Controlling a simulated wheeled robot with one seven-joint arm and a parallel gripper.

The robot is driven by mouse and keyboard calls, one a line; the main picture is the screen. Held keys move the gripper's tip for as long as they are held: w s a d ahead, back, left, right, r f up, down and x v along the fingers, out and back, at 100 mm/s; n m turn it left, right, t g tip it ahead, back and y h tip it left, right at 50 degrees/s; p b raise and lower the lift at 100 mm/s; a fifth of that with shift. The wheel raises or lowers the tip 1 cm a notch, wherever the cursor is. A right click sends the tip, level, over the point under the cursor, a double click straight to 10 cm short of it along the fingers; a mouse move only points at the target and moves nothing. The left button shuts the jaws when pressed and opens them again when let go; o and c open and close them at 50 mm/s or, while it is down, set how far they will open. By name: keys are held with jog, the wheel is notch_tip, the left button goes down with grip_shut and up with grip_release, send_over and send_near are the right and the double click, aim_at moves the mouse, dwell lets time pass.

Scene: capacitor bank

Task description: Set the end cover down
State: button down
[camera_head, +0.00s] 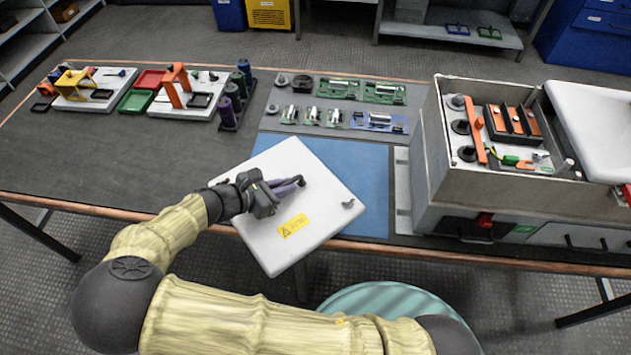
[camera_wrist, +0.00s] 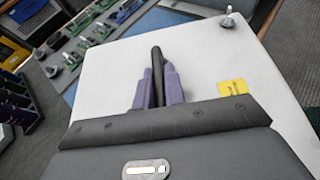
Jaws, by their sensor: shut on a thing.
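The end cover (camera_head: 322,207) is a white, square-like panel with a yellow warning label (camera_head: 293,226) and a small metal latch (camera_head: 348,203). My gripper (camera_head: 292,185) is shut on the dark bar handle at the middle of the cover. In the wrist view, the purple fingers (camera_wrist: 159,85) sit on either side of the black handle, and the cover (camera_wrist: 205,65) spreads out beneath them. The cover lies partly over the blue mat (camera_head: 373,186) and reaches past the table's front edge. I cannot tell whether it touches the mat.
An open capacitor housing (camera_head: 435,190) stands at the right, with a white panel (camera_head: 592,130) on its right side. A grey tray (camera_head: 288,128) of circuit boards lies behind the mat. Coloured fixtures (camera_head: 172,86) stand at the left. The dark tabletop (camera_head: 140,155) left of the cover is clear.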

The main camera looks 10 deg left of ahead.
jog(key=shift+r, duration=0.1)
jog(key=w+d+f+p, duration=0.1)
jog(key=w+d+f, duration=0.2)
jog(key=w+d, duration=0.9)
jog(key=shift+w+d+f, duration=0.15)
jog(key=shift+d+f, duration=0.1)
jog(key=shift+d, duration=0.35)
jog(key=shift+f, duration=1.8)
jog(key=c, duration=1.5)
grip_release()
jog(key=shift+f, duration=0.1)
